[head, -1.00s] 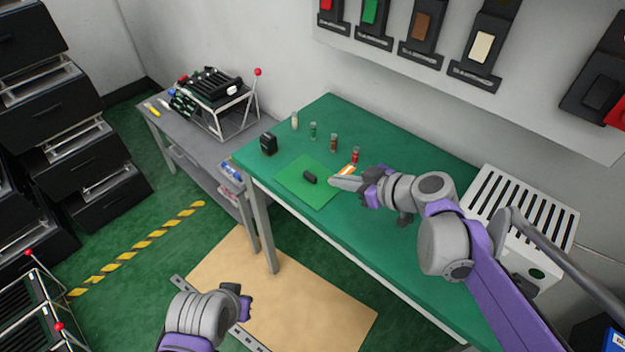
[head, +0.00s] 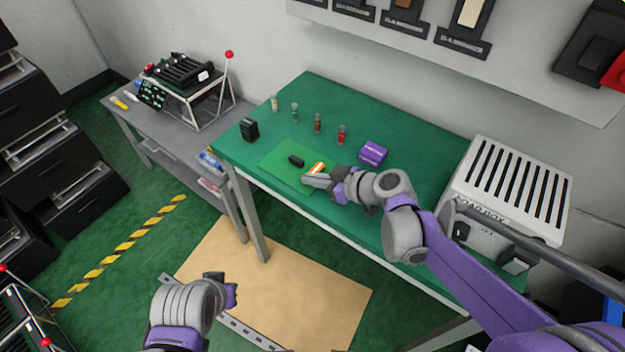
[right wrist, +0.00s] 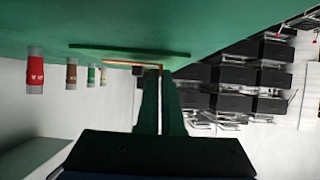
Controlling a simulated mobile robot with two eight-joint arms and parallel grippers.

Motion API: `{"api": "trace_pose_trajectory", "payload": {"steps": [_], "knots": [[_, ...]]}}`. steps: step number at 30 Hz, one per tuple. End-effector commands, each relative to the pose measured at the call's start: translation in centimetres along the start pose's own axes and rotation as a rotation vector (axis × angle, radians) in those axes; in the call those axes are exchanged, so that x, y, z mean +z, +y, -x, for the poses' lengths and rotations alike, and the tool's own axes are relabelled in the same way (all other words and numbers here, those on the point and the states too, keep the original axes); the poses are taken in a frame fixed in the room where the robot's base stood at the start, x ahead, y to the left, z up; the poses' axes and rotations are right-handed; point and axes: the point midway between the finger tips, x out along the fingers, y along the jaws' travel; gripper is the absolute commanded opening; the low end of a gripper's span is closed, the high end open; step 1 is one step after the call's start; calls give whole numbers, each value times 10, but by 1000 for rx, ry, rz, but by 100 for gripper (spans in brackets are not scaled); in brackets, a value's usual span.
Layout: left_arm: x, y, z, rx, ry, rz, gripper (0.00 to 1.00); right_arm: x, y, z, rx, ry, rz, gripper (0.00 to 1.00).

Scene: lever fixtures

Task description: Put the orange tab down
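The orange tab (head: 316,168), with white on it, is at the right part of the green mat (head: 272,158) in the head view. My right gripper (head: 308,181) is shut on its near end. In the right wrist view the tab (right wrist: 125,63) is a thin orange strip close along the mat (right wrist: 130,52), ending at the nearly closed fingertips (right wrist: 161,72). I cannot tell whether the tab touches the mat. My left gripper (head: 231,287) hangs low in front of the table, away from the tab; its fingers are unclear.
A small black piece (head: 296,160) lies on the mat left of the tab. Several small vials, such as the red one (head: 341,135), stand behind it. A purple box (head: 374,152) and a white slotted unit (head: 510,185) are to the right. A black block (head: 249,129) stands left.

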Motion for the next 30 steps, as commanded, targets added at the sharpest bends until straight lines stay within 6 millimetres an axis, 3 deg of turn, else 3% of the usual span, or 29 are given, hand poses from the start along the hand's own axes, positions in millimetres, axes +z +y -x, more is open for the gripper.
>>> {"api": "trace_pose_trajectory", "payload": {"steps": [12,18,30], "knots": [[2,0,-3,0,-1,0,0,7,0,-3,0,0,0,0],[1,0,-2,0,-1,0,0,6,0,-3,0,0,0,33],[0,0,1,0,0,0,0,2,0,6,2,0,-1,33]]}}
